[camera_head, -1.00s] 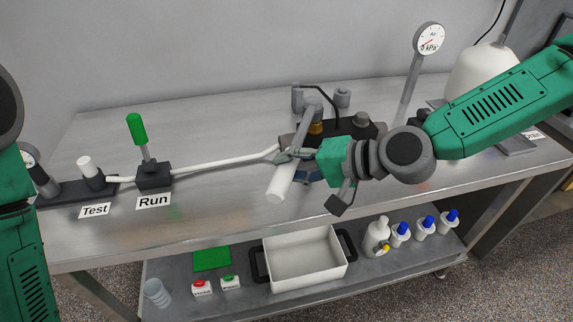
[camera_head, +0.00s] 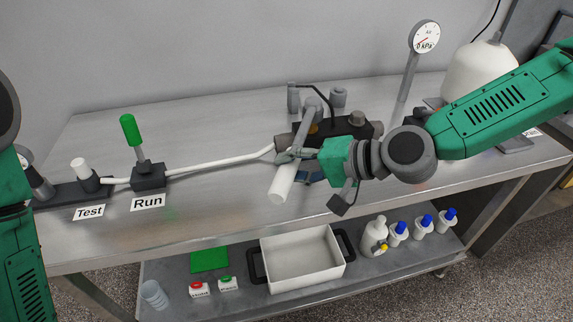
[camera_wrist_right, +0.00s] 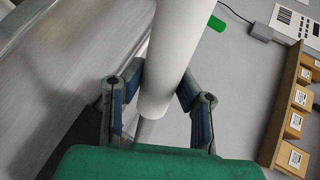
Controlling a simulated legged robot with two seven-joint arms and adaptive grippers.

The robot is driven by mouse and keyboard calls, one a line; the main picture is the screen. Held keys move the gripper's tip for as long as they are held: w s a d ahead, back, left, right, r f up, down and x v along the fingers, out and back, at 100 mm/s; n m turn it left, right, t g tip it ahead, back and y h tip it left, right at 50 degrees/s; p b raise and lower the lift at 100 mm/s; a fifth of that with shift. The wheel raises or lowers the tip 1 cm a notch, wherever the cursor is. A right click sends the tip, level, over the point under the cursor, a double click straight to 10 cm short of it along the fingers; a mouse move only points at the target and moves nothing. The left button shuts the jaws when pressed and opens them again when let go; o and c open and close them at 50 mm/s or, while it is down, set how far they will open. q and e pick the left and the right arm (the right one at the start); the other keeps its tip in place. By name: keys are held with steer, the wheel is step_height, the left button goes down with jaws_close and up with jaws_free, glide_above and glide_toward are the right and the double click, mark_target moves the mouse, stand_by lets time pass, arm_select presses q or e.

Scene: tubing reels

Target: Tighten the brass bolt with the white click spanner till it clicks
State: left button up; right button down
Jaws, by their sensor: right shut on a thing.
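The white click spanner (camera_head: 283,184) reaches from the bench's front part up to its grey head (camera_head: 312,106), over the dark fixture. The brass bolt (camera_head: 313,128) shows as a small patch just under the head, mostly hidden. I cannot tell how well the head sits on it. My right gripper (camera_head: 288,156) is shut on the spanner's handle. In the right wrist view the white handle (camera_wrist_right: 168,65) passes between the two fingers (camera_wrist_right: 163,95). My left arm shows at the left edge of the head view, but its gripper is out of view.
The dark fixture (camera_head: 346,128) has a grey post behind it. A white tube (camera_head: 220,163) runs left to the Run valve (camera_head: 149,177) with its green lever. A gauge (camera_head: 425,37) stands behind. A white tray (camera_head: 301,263) and several bottles sit on the lower shelf.

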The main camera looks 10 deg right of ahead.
steer(key=shift+w+d+f+b, duration=0.1)
steer(key=shift+d+f+b, duration=0.25)
steer(key=shift+d, duration=0.1)
steer(key=shift+a+r, duration=0.2)
steer(key=shift+a, duration=0.3)
steer(key=shift+a+r+p, duration=0.2)
steer(key=shift+r+p, duration=0.15)
steer(key=shift+p, duration=0.05)
steer(key=shift+d+f, duration=0.1)
steer(key=shift+d, duration=0.5)
steer(key=shift+a, duration=1.05)
arm_select(q)
steer(key=shift+d, duration=0.25)
arm_select(e)
steer(key=shift+d, duration=0.2)
arm_select(q)
steer(key=shift+a, duration=0.15)
arm_select(e)
steer(key=shift+d, duration=0.15)
arm_select(q)
steer(key=shift+f+b, duration=1.15)
arm_select(e)
steer(key=shift+f, duration=1.4)
